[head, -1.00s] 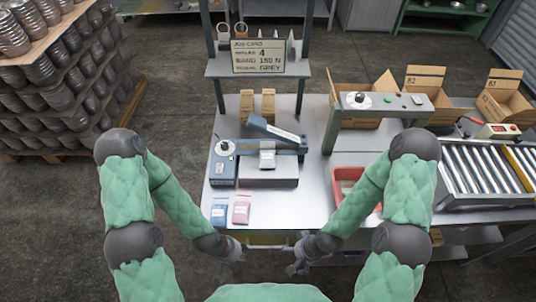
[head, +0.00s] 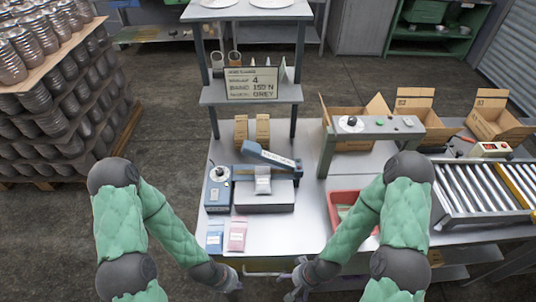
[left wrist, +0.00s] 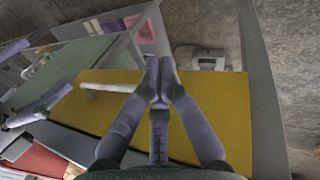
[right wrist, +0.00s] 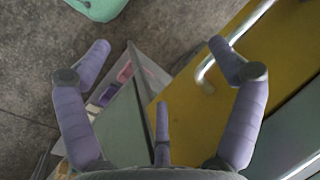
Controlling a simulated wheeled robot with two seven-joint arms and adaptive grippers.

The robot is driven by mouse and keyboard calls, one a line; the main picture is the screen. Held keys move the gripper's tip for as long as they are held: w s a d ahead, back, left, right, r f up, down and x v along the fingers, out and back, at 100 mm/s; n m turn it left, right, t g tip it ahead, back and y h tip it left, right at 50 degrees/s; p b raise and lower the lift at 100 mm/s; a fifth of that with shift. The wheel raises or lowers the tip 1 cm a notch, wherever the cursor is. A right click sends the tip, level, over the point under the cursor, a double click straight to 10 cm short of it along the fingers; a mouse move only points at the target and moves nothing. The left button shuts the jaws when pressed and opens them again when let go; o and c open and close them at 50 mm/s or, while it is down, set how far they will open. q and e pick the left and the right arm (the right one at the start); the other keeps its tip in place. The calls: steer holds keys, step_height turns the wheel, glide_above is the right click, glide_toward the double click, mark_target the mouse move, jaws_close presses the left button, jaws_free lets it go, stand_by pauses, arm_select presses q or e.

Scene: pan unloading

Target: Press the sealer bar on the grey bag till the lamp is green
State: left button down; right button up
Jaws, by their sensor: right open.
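The sealer (head: 219,194) is a blue unit with a white dial, standing on the steel table. Its blue bar (head: 268,156) is raised and tilted over the bed. The grey bag (head: 263,184), with a white label, lies on the dark bed under the bar. I cannot make out a lit lamp on the sealer. My left gripper (head: 231,284) is low at the table's front edge, well short of the sealer; its fingers meet in the left wrist view (left wrist: 160,80). My right gripper (head: 296,284) is beside it at the same edge, with fingers spread and empty in the right wrist view (right wrist: 155,50).
A blue bag (head: 215,237) and a pink bag (head: 237,235) lie at the table's front left. A red bin (head: 334,198), a grey frame with dial and green button (head: 378,124), and a roller conveyor (head: 480,187) stand right.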

steer(key=c, duration=0.5)
steer(key=shift+f, duration=0.25)
steer(key=c, duration=0.5)
step_height(320, 180, down, 2)
steer(key=b, duration=0.3)
steer(key=shift+f, duration=0.2)
jaws_close()
step_height(320, 180, down, 5)
steer(key=b, duration=0.5)
steer(key=shift+f, duration=0.2)
steer(key=shift+r, duration=0.1)
